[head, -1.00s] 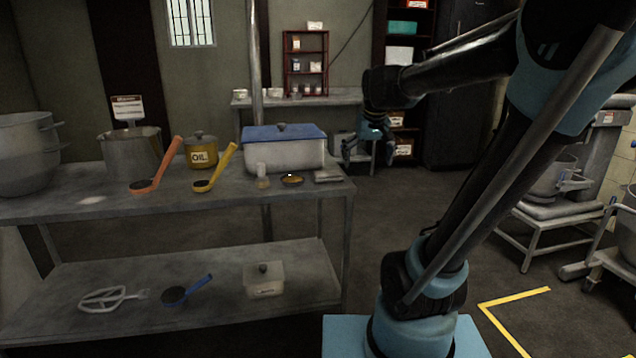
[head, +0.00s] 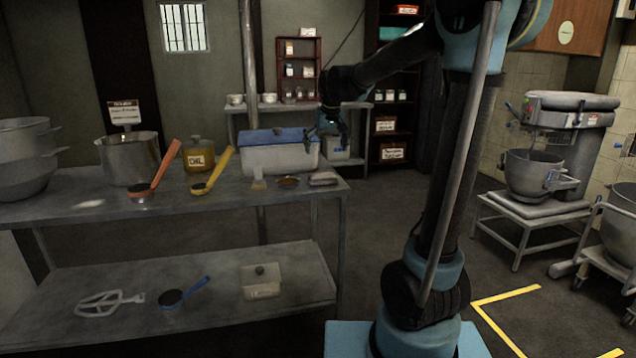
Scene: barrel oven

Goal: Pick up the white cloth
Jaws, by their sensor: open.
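The white cloth (head: 323,179) appears as a small, pale, folded bundle on the right end of the steel table's top. A second pale, flat patch (head: 90,204) lies at the left of the tabletop, too small to identify. My gripper (head: 326,146) points downward with its fingers spread and nothing between them. In the picture it is just above the cloth, in front of the right end of the blue-lidded box. Its exact height and depth relative to the cloth are hard to tell.
The steel table (head: 240,203) also bears the blue-lidded box (head: 280,157), a small brown dish (head: 288,183), a small clear cup (head: 258,181), a yellow ladle (head: 212,175), an orange ladle (head: 155,172) and an oil pot (head: 199,156).

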